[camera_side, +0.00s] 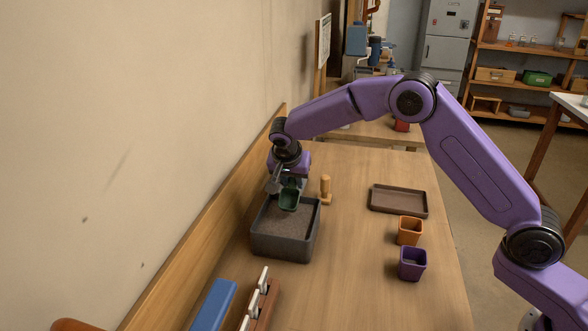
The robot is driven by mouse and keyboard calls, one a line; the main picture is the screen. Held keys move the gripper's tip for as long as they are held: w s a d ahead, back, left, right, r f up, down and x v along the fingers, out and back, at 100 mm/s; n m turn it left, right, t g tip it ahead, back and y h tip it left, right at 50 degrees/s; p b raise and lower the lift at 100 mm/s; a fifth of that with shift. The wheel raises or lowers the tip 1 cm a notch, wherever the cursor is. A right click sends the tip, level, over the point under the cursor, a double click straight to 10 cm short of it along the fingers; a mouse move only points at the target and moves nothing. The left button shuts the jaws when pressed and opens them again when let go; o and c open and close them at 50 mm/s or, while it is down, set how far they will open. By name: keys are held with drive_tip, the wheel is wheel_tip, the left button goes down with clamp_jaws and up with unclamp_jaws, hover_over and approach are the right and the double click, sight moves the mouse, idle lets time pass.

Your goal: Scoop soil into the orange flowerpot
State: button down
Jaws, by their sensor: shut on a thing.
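The orange flowerpot (410,231) stands upright on the wooden table at the right, just behind a purple pot. A dark grey bin (282,246) holds brown soil (284,222) on the left part of the table. My gripper (285,182) is over the back of the bin, pointing down. It is shut on a dark green scoop (289,200), which hangs low over the soil. I cannot tell whether the scoop touches the soil or has any in it. The fingertips are partly hidden.
The purple pot (412,264) stands near the table's right edge. A brown tray (398,200) lies behind the orange pot. A wooden peg (325,190) stands right of the bin. A blue block (213,305) and a rack with white-handled items (262,300) are in front. The table's middle is clear.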

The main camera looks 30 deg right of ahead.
sight(291, 187)
drive_tip(key=f, duration=0.1)
drive_tip(key=s+a+f, duration=0.1)
drive_tip(key=f, duration=0.3)
drive_tip(key=shift+s+a, duration=0.15)
drive_tip(key=shift+s, duration=0.05)
drive_tip(key=shift+s+a+f+g+y, duration=0.3)
drive_tip(key=shift+s+a+f, duration=0.2)
drive_tip(key=shift+s, duration=0.05)
idle(0.4)
drive_tip(key=shift+w+r, duration=0.1)
drive_tip(key=shift+r, duration=3.55)
drive_tip(key=shift+r, duration=0.2)
wheel_tip(291, 187, up, 4)
drive_tip(key=shift+w+d+r, duration=0.1)
drive_tip(key=shift+r, duration=0.1)
